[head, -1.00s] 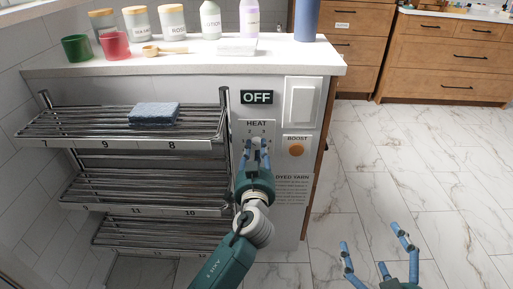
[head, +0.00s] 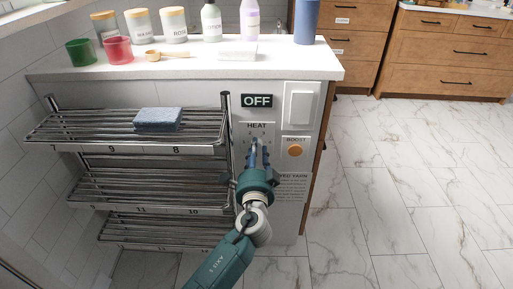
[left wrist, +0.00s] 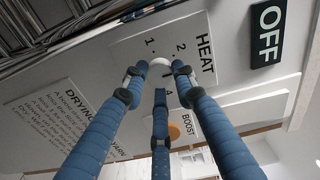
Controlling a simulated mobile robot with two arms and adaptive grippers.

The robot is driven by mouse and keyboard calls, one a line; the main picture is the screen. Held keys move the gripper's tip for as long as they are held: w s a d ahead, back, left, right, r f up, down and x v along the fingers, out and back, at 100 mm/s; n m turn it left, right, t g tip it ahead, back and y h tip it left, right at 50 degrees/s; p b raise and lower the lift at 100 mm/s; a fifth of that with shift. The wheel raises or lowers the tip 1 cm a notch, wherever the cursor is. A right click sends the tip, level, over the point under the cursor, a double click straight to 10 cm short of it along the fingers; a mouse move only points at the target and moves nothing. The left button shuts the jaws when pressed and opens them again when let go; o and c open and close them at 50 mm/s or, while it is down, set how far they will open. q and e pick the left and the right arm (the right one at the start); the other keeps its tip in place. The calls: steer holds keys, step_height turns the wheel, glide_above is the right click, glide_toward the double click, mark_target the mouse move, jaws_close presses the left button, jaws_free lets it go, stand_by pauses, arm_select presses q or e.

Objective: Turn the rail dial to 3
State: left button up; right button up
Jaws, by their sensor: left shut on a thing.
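The rail dial (left wrist: 160,61) is a small pale knob on the white HEAT plate (head: 257,127), on the front of the cabinet end beside the towel rail. My left gripper (head: 259,149) is at the plate and shut on the dial. In the left wrist view its blue fingers close around the knob, and the numbers 1 and 2 show near it. The fingers cover most of the dial, so I cannot tell which number it points to. The black display (head: 257,101) above reads OFF. My right gripper is out of view.
A white switch (head: 300,108) and an orange BOOST button (head: 295,151) are right of the dial. Cups and bottles line the counter (head: 190,68). The marble floor at right is clear.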

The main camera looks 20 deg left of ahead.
arm_select(q)
steer(key=shift+d+m+p, duration=0.1)
steer(key=shift+m+p, duration=1.15)
steer(key=shift+m, duration=1.65)
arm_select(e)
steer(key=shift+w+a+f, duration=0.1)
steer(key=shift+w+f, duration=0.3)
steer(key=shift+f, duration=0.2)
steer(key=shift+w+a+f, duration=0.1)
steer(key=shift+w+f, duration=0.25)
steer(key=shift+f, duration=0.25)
arm_select(q)
steer(key=o, duration=1.2)
steer(key=shift+c, duration=0.2)
